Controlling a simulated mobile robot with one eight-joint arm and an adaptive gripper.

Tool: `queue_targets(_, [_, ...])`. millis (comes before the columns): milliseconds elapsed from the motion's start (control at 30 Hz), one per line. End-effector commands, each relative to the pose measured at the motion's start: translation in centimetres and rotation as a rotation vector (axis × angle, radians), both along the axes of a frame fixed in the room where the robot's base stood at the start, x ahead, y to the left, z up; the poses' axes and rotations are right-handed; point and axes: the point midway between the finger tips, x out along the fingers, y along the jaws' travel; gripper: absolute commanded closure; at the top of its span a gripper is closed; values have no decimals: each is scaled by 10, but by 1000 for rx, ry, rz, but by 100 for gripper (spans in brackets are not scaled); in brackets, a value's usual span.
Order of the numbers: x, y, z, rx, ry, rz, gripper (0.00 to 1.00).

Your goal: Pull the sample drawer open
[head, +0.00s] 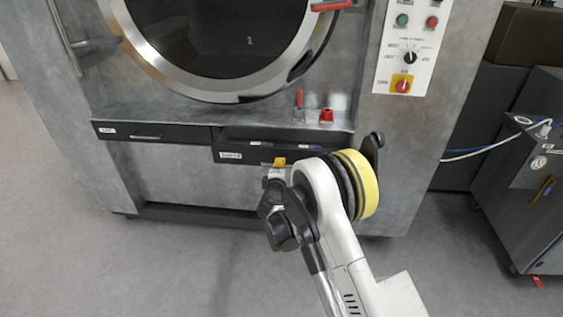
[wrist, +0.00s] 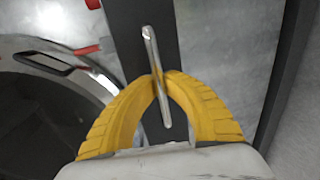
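The sample drawer (head: 232,155) is a dark, labelled drawer low on the grey machine, right of centre in the head view. Its front appears to stand out a little, with a narrow gap along its top where small pale and bluish items show. In the wrist view its metal bar handle (wrist: 150,46) crosses the dark drawer front. My gripper (wrist: 160,76) has yellow fingers closed together around the handle. In the head view my gripper (head: 279,162) is at the drawer front, and my wrist and arm hide the drawer's right part.
A second dark drawer (head: 150,132) beside it on the left looks shut. A round door (head: 215,40) is above. Red items (head: 326,115) stand on the ledge over the drawers. A grey cabinet (head: 525,180) stands at right. Grey floor (head: 90,265) is clear in front.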

Motion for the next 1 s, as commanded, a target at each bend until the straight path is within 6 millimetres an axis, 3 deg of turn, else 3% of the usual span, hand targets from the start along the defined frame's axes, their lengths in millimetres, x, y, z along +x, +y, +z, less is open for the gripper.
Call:
queue_targets(367, [-4,1,1,-1,-1,1,100])
queue_targets(500, [-4,1,1,-1,-1,1,66])
queue_targets(833, [-6,1,1,-1,-1,1,66])
queue_targets(1000, [-28,2,6,0,-1,3,66])
